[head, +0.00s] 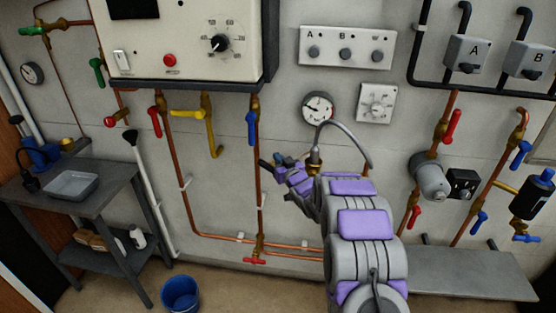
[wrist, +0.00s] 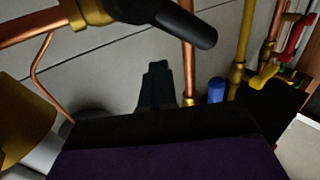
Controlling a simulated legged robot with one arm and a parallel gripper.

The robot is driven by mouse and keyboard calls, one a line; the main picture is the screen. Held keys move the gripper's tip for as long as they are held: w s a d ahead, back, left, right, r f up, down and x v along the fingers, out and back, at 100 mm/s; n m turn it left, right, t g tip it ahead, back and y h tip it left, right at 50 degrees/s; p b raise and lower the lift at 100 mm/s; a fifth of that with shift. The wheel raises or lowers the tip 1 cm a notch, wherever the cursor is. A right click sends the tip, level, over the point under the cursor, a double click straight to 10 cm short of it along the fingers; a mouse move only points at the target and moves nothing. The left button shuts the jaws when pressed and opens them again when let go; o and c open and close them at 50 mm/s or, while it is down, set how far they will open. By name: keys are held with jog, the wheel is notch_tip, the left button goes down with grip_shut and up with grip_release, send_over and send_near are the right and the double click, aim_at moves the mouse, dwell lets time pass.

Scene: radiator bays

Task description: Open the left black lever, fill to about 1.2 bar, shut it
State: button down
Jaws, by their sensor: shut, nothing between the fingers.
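In the wrist view a black lever (wrist: 185,22) sticks out to the right from a brass valve (wrist: 92,10), close in front of the camera. In the head view the brass valve (head: 314,160) sits under a grey hose (head: 345,126), with a small dark part, probably the lever (head: 284,159), beside my gripper (head: 268,168). My gripper's dark fingers (wrist: 156,82) are shut and empty, below the lever in the wrist view; contact cannot be told. The round pressure gauge (head: 318,107) is above the valve; its reading is too small to tell. My arm hides the pipework below.
A white boiler (head: 185,35) hangs at upper left, with pipes and coloured levers below. A dial box (head: 376,103) is right of the gauge. A pump (head: 428,175) and more valves stand at right. A grey bench (head: 70,185) and a blue bucket (head: 180,293) are at lower left.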

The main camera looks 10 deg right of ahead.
jog(key=shift+d, duration=0.55)
jog(key=c, duration=1.1)
grip_release()
jog(key=shift+a, duration=0.55)
jog(key=shift+c, duration=0.2)
jog(key=shift+o, duration=0.7)
jog(key=shift+d, duration=0.4)
jog(key=p+v, duration=0.3)
jog(key=v, duration=1.4)
jog(key=shift+s, duration=0.2)
